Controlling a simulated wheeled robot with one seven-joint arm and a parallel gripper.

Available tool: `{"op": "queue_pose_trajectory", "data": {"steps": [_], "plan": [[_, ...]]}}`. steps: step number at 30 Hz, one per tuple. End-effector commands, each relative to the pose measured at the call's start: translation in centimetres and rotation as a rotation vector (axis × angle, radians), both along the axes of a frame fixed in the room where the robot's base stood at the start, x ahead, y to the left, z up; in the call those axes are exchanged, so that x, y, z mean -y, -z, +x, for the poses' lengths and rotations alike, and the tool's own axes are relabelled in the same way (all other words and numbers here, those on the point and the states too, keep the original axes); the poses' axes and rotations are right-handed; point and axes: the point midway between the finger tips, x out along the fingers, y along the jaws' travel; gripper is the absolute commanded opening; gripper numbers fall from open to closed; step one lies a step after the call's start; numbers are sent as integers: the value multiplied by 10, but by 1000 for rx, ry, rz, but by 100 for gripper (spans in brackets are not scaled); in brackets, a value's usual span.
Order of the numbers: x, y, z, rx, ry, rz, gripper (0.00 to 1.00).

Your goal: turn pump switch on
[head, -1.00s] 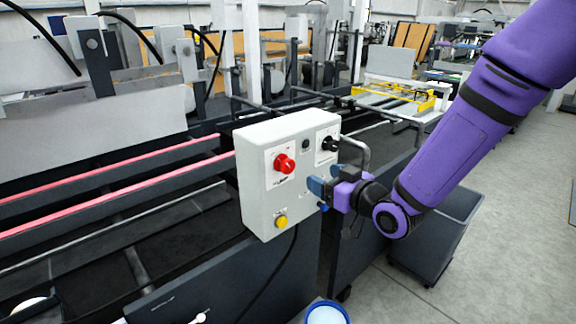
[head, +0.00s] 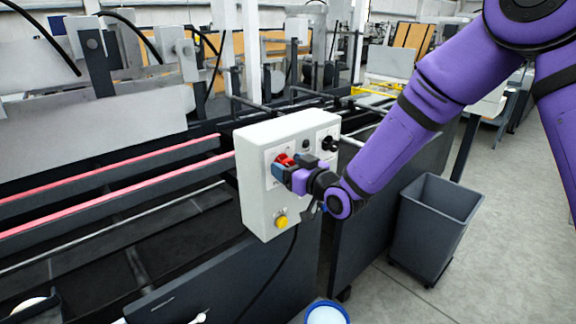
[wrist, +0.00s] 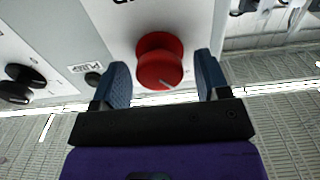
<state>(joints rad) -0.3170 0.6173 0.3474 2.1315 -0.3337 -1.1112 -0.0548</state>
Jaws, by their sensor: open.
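In the head view the red knob (head: 285,160) is partly covered by my gripper (head: 283,168), which is at the front of the grey control box (head: 257,205). A black knob (wrist: 20,84) is to the left in the wrist view, with a label plate (wrist: 84,68) beside it that may read "PUMP". In the head view a black knob (head: 329,143) is right of the red one.
A yellow button (head: 281,221) is low on the box. Pink-edged rails (head: 110,175) run left of the box. A grey bin (head: 435,225) stands on the floor at right.

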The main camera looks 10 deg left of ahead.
Motion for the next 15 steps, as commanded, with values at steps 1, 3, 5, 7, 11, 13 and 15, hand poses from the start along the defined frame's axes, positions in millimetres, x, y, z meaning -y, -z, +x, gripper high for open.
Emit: {"op": "queue_pose_trajectory", "data": {"steps": [1, 3, 5, 7, 11, 13, 15], "plan": [[-2, 0, 1, 0, -1, 0, 69], [-4, 0, 3, 0, 0, 0, 69], [-5, 0, 3, -1, 0, -1, 69], [-5, 0, 3, -1, 0, -1, 69], [-5, 0, 3, -1, 0, -1, 69], [-5, 0, 3, -1, 0, -1, 55], [-5, 0, 3, -1, 0, -1, 39]]}}
